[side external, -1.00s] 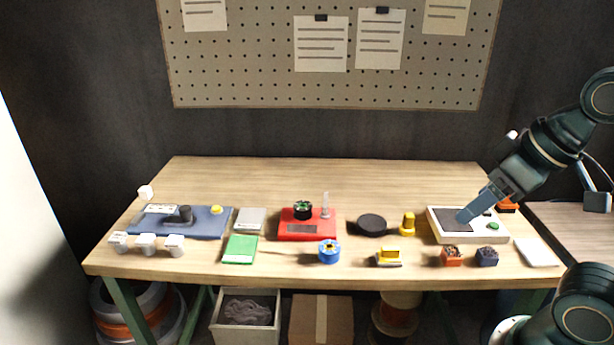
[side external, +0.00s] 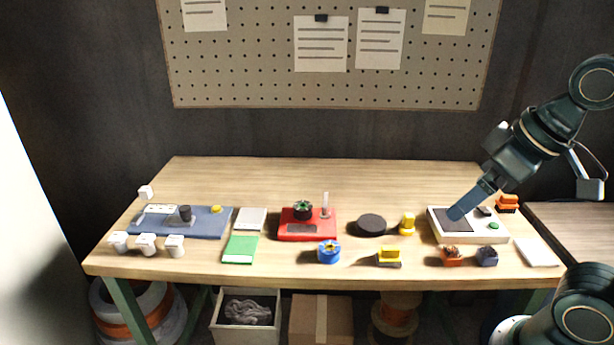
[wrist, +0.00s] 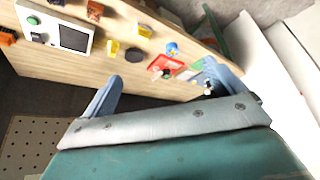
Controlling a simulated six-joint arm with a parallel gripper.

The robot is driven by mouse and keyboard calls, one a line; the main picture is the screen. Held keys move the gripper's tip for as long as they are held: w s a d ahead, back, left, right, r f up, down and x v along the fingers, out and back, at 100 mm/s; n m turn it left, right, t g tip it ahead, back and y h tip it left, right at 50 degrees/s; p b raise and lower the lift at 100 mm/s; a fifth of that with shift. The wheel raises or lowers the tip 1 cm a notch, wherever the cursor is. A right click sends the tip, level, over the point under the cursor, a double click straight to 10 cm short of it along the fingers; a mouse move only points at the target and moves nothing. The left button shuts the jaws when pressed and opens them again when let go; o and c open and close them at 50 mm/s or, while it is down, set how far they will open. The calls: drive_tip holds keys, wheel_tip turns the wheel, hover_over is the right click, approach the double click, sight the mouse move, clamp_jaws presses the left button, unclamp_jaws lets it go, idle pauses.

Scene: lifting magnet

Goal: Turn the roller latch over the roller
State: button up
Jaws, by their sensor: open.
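My gripper (side external: 456,214) hangs in front of the white unit with the dark pad in the side view. In the wrist view my gripper (wrist: 162,72) is open, its two fingers wide apart with nothing between them. At the table's left a blue plate (side external: 205,229) carries a dark upright cylinder (side external: 185,213), a pale bar (side external: 160,209) and a yellow knob (side external: 216,209). The cylinder may be the roller and the bar its latch; I cannot tell for sure. My gripper is far to the right of this plate.
A red base (side external: 291,232) with a clear upright post stands mid-table. A black disc (side external: 371,225), yellow pieces and a blue spool (side external: 328,252) lie around it. The white unit (side external: 498,233) is at the right. The back strip is clear.

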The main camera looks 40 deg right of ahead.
drive_tip(key=w+r+n+g, duration=0.15)
drive_tip(key=w+r, duration=0.25)
drive_tip(key=w, duration=0.6)
drive_tip(key=n+g, duration=0.4)
drive_tip(key=n, duration=0.3)
hover_over(326, 200)
wheel_tip(326, 200, down, 12)
drive_tip(key=shift+w, duration=0.15)
drive_tip(key=shift+f, duration=0.15)
wheel_tip(326, 200, down, 14)
drive_tip(key=shift+r, duration=0.25)
drive_tip(key=c, duration=1)
